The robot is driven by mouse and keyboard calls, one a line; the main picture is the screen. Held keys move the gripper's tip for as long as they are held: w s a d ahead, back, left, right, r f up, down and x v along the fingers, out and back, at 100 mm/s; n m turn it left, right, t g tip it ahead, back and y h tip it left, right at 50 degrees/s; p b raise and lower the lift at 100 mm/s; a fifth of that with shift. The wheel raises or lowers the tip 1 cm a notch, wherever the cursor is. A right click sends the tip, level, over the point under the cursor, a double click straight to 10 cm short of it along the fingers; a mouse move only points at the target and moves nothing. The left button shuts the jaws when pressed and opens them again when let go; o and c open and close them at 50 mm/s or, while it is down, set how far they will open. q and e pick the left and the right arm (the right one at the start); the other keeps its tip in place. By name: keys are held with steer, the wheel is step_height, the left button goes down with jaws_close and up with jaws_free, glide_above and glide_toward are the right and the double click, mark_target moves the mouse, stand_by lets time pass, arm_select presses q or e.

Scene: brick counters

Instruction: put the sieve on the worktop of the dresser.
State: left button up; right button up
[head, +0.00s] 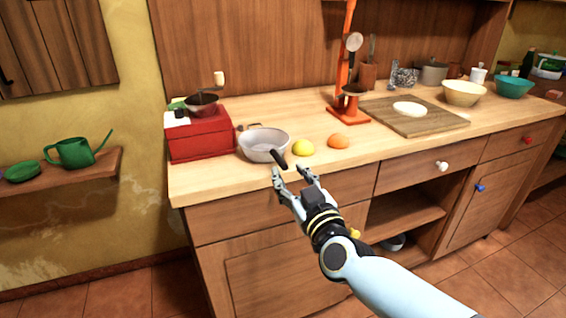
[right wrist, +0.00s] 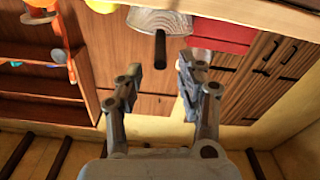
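The sieve (head: 263,143), a pale grey mesh bowl with a short black handle, sits on the wooden worktop (head: 222,178) of the dresser near its front edge. Its handle points toward the front edge and my right gripper. My right gripper (head: 293,173) is open and empty, just in front of the worktop edge, close to the handle's end. In the right wrist view the sieve (right wrist: 160,21) is at the top, with its handle in line with the gap between the open fingers (right wrist: 158,82). The handle is apart from both fingers. My left gripper is not in view.
A red box-shaped grinder (head: 200,140) stands left of the sieve. A lemon (head: 303,148) and an orange (head: 338,141) lie to its right. An orange press (head: 348,110) and a cutting board (head: 415,117) stand farther right. Bare worktop lies in front of the fruit.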

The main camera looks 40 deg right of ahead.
steer(key=v, duration=0.6)
steer(key=s+a+f+n+g+y, duration=0.15)
steer(key=s+f+g, duration=0.4)
steer(key=f, duration=0.95)
steer(key=s+a+f+g+y, duration=0.1)
steer(key=s+f+g+y, duration=0.15)
steer(key=s+f, duration=0.85)
steer(key=s+d+f+g, duration=0.1)
steer(key=s+f+g, duration=0.3)
steer(key=s+f, duration=0.4)
steer(key=s+d+f+g, duration=0.1)
steer(key=s+f+g, duration=0.4)
steer(key=s, duration=1.1)
step_height(320, 180, down, 4)
steer(key=shift+s+d+r+m+h, duration=0.1)
steer(key=shift+s+d+m+h, duration=0.15)
steer(key=shift+d+m+h, duration=0.15)
steer(key=shift+a, duration=0.1)
steer(key=f+b, duration=0.5)
steer(key=shift+s, duration=0.3)
